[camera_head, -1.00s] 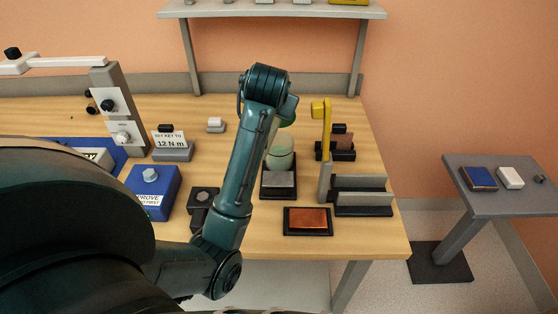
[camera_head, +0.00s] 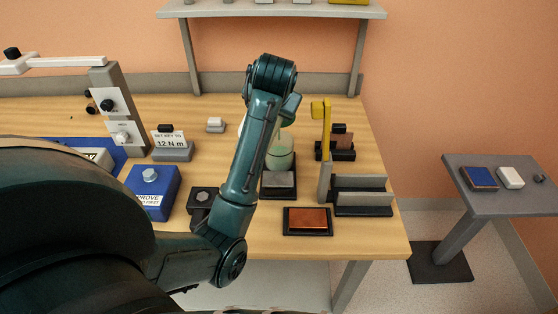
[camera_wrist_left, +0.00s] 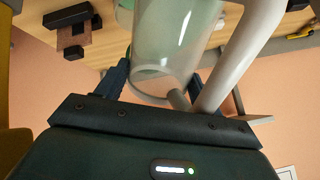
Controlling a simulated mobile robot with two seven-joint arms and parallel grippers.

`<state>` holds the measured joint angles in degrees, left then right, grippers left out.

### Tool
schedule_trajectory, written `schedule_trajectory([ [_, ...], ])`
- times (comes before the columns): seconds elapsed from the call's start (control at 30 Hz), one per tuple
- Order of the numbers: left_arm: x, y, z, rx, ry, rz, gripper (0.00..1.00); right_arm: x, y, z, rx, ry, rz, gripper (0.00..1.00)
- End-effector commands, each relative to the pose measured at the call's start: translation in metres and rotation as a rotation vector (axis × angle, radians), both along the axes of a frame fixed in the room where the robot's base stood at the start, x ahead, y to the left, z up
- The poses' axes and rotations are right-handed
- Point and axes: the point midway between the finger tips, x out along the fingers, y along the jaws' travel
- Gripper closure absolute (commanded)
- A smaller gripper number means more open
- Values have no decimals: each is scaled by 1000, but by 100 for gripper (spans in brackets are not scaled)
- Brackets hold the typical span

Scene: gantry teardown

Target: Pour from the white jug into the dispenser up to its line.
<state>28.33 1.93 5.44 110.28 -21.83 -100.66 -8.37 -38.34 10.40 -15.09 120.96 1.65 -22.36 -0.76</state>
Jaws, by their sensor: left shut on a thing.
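My left arm reaches across the bench in the head view, and its wrist hides most of the gripper and what it holds. In the left wrist view my left gripper (camera_wrist_left: 155,82) is shut on a pale, see-through vessel (camera_wrist_left: 160,50), which I take as the white jug. A thick white bar (camera_wrist_left: 245,50) runs beside it, perhaps its handle. The dispenser (camera_head: 280,156), a pale green cylinder, stands on a dark base just beyond my forearm. Its top is partly hidden. I cannot make out its line or any stream. My right gripper is not in view.
A yellow-topped post (camera_head: 326,125) and grey rails (camera_head: 360,183) stand close right of the dispenser. A copper-coloured pad (camera_head: 307,219) lies in front. A blue box (camera_head: 153,190) and a sign reading 12 N m (camera_head: 171,142) are to the left. A side table (camera_head: 505,205) stands at far right.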

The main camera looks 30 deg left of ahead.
Motion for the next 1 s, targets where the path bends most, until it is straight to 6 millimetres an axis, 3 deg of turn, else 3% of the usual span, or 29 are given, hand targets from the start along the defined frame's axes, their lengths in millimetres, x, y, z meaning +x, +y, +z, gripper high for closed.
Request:
schedule_trajectory([
  [1.0, 3, 0, -2, 0, 46, 0, 87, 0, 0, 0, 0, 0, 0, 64],
])
